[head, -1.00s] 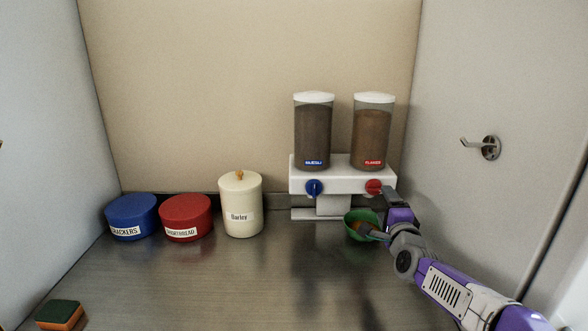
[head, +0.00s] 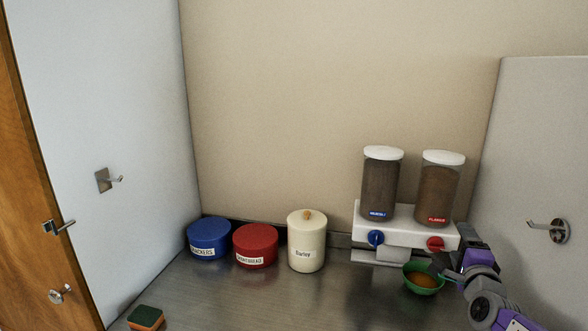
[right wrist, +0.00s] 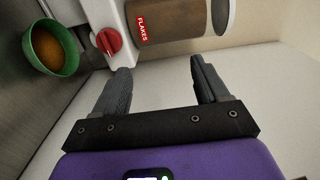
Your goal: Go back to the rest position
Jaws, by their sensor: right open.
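My right gripper (right wrist: 160,85) is open with nothing between its fingers in the right wrist view. In the head view my right gripper (head: 452,262) is at the right end of the dispenser, near the red knob (head: 435,244). A green bowl (head: 424,280) with orange-brown contents stands on the counter under the flakes container (head: 437,190). The bowl also shows at upper left in the right wrist view (right wrist: 36,62), apart from the fingers. My left gripper is not in view.
The white dispenser (head: 392,228) also carries a muesli container (head: 381,185) with a blue knob (head: 376,238). A sponge (head: 146,318) lies front left. A hook (head: 550,231) projects from the right wall.

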